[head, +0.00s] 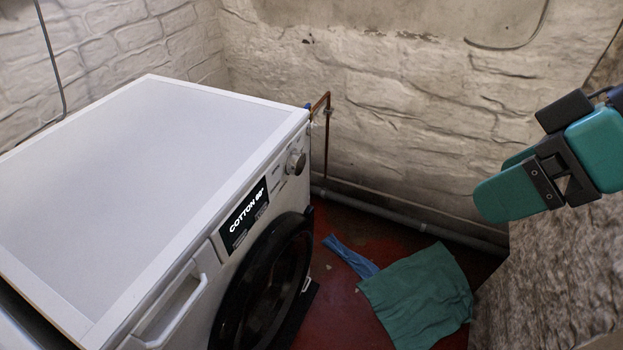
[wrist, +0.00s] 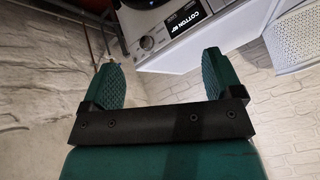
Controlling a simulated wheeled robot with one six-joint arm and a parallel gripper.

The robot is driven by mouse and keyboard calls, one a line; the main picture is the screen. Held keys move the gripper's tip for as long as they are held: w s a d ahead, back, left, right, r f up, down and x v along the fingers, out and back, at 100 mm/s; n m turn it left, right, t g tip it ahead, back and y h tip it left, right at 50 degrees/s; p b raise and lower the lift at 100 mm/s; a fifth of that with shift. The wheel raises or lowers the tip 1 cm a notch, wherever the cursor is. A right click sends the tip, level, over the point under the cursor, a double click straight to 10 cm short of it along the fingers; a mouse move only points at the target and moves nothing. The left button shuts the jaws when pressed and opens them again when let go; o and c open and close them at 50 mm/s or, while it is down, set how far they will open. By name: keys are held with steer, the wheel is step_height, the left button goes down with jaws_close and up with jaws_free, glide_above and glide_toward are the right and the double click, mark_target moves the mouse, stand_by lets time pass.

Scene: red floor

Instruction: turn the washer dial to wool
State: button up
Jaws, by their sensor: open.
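The white washer (head: 130,180) stands at the left in the head view. Its round silver dial (head: 296,162) is at the right end of the front panel. The dark display (head: 244,216) reads COTTON with a small number that is hard to read. My gripper (head: 502,180) is open and empty, up at the right, well apart from the dial. In the wrist view the dial (wrist: 147,42) shows beyond the gap between my green fingers (wrist: 160,72), and the display (wrist: 187,22) is partly in view beside the right finger. The dial's pointer mark is too small to read.
A green cloth (head: 418,296) and a blue cloth (head: 350,255) lie on the red floor (head: 345,318). A copper pipe (head: 327,140) rises beside the washer's corner, and a grey pipe (head: 400,218) runs along the wall foot. A white perforated basket (wrist: 280,35) shows in the wrist view.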

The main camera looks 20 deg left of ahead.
steer(key=w+a+f+n+y+b, duration=0.3)
steer(key=w+a+f+b, duration=0.15)
steer(key=f+b, duration=0.25)
steer(key=w+a+f+n+y+b, duration=0.2)
steer(key=w+a+f+n+b, duration=0.2)
steer(key=w+f+b, duration=0.25)
steer(key=n+t+y+b, duration=0.1)
steer(key=n+y+b, duration=0.55)
steer(key=b, duration=0.85)
glide_toward(301, 164)
steer(key=a, duration=0.3)
steer(key=a+b, duration=0.1)
steer(key=a, duration=0.6)
steer(key=shift+w+r, duration=0.2)
steer(key=shift+w, duration=0.15)
steer(key=c, duration=0.9)
